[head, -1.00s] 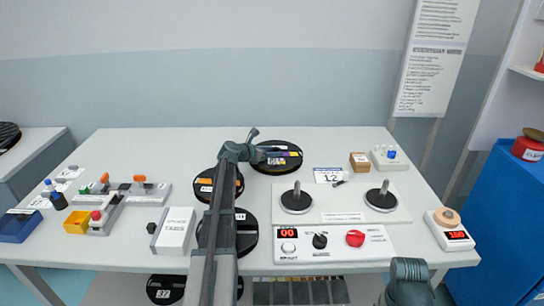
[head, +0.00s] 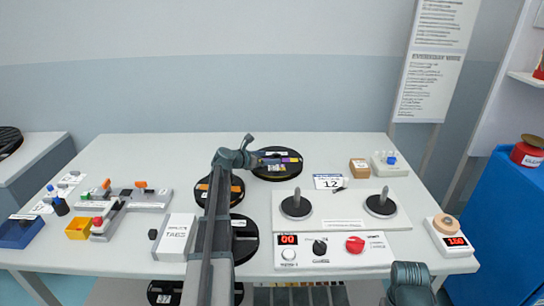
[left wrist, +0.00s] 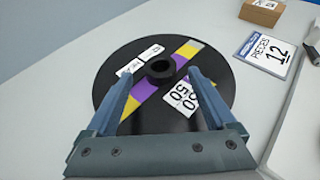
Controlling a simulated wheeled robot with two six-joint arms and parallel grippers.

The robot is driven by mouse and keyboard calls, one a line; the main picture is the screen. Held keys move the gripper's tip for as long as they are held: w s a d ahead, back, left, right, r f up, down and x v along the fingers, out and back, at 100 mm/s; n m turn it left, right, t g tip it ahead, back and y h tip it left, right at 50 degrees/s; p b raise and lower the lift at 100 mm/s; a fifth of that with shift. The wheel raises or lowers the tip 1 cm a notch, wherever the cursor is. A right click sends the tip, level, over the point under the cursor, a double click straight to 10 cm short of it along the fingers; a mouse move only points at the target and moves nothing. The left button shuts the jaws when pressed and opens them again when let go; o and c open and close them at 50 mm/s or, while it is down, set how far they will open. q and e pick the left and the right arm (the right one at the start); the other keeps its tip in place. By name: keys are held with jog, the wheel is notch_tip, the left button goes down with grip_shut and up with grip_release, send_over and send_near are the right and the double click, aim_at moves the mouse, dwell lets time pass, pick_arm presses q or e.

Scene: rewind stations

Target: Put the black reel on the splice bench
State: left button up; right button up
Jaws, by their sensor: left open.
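A black reel (head: 277,172) with a yellow and purple stripe lies flat at the back middle of the white table. It fills the middle of the left wrist view (left wrist: 120,78), with white labels and a raised black hub. In the head view my left gripper (head: 248,150) is at this reel's left edge. Two more black reels lie nearer, one with an orange stripe (head: 229,187), one with a white stripe (head: 248,238), both partly hidden by my arm.
Right of the reels, a white board (head: 340,215) carries two dark discs with upright posts. A control panel (head: 375,250) lies in front of it. A "PIECES 12" card (head: 328,182) and small brown box (head: 359,168) stand right of the striped reel. A white box (head: 175,237) stands left.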

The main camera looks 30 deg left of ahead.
aim_at(279, 157)
pick_arm(q)
jog(key=p+v, duration=0.3)
jog(key=v, duration=0.6)
jog(key=shift+f, duration=0.1)
jog(key=b+x, duration=0.5)
jog(key=x, duration=0.7)
